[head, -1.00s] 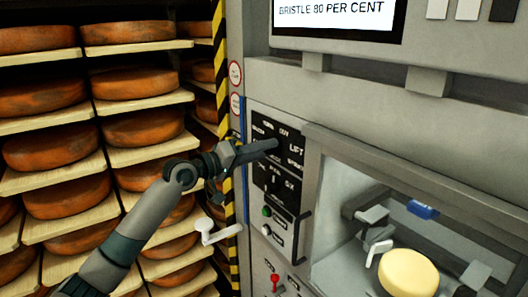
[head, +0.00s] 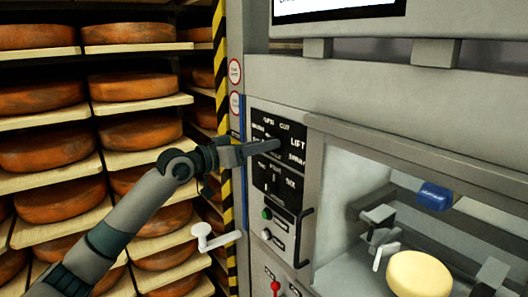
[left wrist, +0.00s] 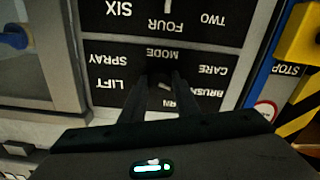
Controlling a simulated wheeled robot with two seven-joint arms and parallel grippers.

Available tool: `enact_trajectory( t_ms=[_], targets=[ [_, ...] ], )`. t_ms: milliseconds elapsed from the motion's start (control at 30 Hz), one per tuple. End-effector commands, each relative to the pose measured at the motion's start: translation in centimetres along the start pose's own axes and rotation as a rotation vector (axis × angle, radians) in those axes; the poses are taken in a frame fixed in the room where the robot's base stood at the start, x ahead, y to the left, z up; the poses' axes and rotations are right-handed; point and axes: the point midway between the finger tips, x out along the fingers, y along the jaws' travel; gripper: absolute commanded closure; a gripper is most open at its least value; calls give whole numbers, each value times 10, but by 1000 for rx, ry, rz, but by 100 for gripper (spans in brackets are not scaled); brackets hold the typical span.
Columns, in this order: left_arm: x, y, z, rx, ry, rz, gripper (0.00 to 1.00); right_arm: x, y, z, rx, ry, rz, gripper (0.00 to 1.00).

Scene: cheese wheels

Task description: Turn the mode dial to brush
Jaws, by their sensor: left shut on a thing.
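The black mode panel (head: 259,133) is on the machine's grey front, with labels such as LIFT and SPRAY around the dial. My left gripper (head: 275,146) reaches in from the left and is shut on the mode dial, whose knob it mostly hides in the head view. In the left wrist view the panel is upside down. The dark fingers of the gripper (left wrist: 163,82) close around the mode dial (left wrist: 164,86) below the word MODE. The BRUSH label (left wrist: 205,92) shows just beside the fingers. I cannot tell which label the dial points at. My right gripper is not in view.
A second dial (head: 274,182) sits just below, above green (head: 266,213) and white buttons. A handle (head: 303,238) sticks out at their right. A white crank (head: 213,237) juts out at lower left. Racks of cheese wheels (head: 135,133) fill the left. A glazed chamber holds a pale cheese (head: 419,274).

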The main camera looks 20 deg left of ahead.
Motion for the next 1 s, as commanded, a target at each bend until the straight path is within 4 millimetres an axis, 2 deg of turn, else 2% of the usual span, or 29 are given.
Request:
enact_trajectory(
  t_ms=[567,600,667,1000],
  targets=[
    [0,0,1,52,-3,-1,94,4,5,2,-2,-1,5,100],
    [0,0,1,51,-3,-1,65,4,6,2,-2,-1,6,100],
    [0,0,1,51,-2,-1,54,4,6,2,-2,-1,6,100],
    [-1,0,1,51,-1,0,54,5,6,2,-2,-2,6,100]
  ],
)
